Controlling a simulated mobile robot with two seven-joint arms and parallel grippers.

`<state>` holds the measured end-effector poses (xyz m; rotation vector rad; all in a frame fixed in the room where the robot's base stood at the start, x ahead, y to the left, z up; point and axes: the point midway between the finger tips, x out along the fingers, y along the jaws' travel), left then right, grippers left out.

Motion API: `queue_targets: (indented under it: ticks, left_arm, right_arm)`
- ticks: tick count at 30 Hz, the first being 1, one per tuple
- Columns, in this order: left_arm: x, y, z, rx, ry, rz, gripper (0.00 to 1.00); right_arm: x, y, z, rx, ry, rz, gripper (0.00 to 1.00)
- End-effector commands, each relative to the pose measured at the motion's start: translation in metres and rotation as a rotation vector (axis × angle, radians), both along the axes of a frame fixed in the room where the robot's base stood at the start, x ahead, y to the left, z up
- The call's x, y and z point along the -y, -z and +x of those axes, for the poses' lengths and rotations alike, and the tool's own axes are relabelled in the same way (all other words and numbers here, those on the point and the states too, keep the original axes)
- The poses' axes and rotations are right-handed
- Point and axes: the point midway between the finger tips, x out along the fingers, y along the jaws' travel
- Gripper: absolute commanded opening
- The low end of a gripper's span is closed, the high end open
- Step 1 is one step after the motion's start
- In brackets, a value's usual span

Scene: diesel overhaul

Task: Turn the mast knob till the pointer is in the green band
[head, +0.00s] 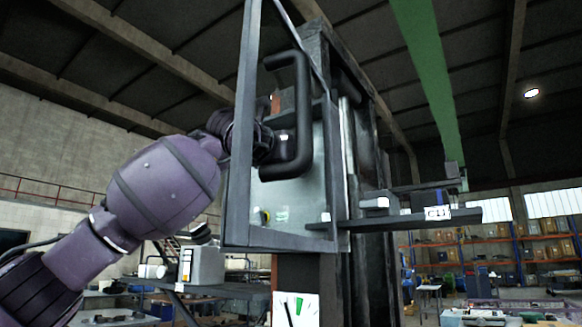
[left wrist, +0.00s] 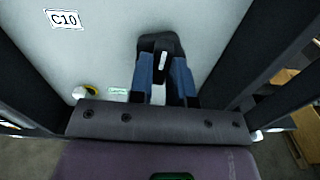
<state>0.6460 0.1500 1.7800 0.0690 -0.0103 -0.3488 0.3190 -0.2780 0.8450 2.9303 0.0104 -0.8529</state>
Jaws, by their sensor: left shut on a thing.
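The mast panel (left wrist: 105,40) is pale grey and carries a C10 label. In the left wrist view a dark knob (left wrist: 162,42) with a white mark sits between the blue-grey fingers of my left gripper (left wrist: 167,78), which is shut on it. In the head view my left gripper (head: 268,143) reaches the panel from the left, and a black handle bar partly hides the grip. A white dial (head: 308,306) at the bottom edge, partly cut off, shows a green band (head: 299,305). A thin dark pointer (head: 288,313) appears just left of the green. My right gripper is not in view.
A dark frame (head: 242,130) surrounds the panel, with a black handle bar (head: 302,100) in front. A dark beam (head: 410,220) sticks out to the right. A grey box (head: 204,265) stands on a bench at lower left. Shelving (head: 490,250) stands far behind.

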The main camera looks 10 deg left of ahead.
Motion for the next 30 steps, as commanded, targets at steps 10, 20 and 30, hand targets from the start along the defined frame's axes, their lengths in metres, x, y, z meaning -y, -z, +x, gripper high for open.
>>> queue_targets:
  ticks: [10, 20, 30]
  left_arm:
    - [0.000, 0.002, 0.000, -0.095, 0.000, -0.265, 0.00]
    - [0.000, 0.001, 0.000, -0.102, 0.001, -0.283, 0.00]
    - [0.001, 0.003, 0.001, -0.217, 0.001, -0.595, 0.00]
  right_arm:
    - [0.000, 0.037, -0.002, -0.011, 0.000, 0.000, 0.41]
    - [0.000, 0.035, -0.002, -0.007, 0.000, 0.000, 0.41]
    - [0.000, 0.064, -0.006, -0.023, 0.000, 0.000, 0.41]
